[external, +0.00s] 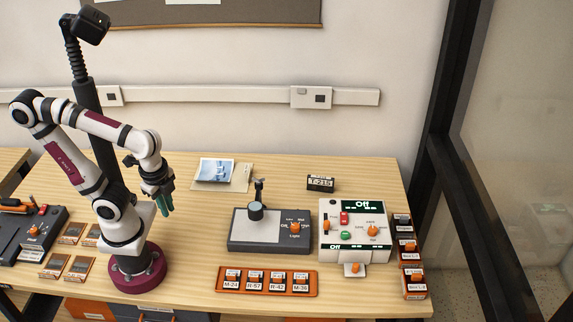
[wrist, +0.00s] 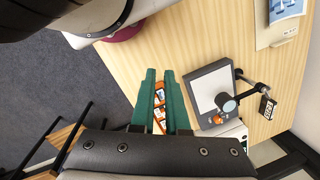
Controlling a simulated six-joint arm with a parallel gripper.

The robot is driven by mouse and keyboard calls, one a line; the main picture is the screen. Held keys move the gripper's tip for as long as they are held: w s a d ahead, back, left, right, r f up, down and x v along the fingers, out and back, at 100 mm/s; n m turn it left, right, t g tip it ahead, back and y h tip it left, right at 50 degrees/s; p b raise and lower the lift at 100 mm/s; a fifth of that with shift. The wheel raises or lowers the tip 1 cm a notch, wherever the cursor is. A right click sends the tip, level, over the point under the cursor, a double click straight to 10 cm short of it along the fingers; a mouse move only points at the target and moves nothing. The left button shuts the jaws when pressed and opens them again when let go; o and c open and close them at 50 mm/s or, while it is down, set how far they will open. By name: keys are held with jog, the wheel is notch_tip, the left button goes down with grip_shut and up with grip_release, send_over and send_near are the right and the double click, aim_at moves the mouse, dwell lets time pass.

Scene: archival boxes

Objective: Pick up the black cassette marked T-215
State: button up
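The black cassette marked T-215 (external: 320,183) stands on the table behind the control boxes, its white label facing the external camera. In the wrist view the small black block with a pale label at the right (wrist: 267,107) appears to be the same cassette. My gripper (external: 167,207) hangs in the air left of the grey light panel, well apart from the cassette. In the wrist view its green fingers (wrist: 159,73) are parted by a narrow gap, with nothing held between them.
The grey light panel (external: 259,240) with an upright stalk and the white control box (external: 355,248) stand in front of the cassette. An orange tray of labelled cassettes (external: 268,292) lies at the front. Papers (external: 242,178) lie left of T-215. Stacked boxes (external: 411,265) line the right edge.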

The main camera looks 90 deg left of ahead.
jog(key=o, duration=0.6)
jog(key=w+a+f+t+h, duration=0.15)
jog(key=w+h, duration=0.25)
jog(key=w, duration=0.6)
jog(key=w+a+t+h, duration=0.1)
jog(key=w+a+h, duration=0.25)
jog(key=w, duration=0.75)
jog(key=n+t+y, duration=0.4)
jog(key=t, duration=0.7)
send_near(317, 177)
jog(key=x, duration=1.2)
jog(key=shift+d, duration=0.1)
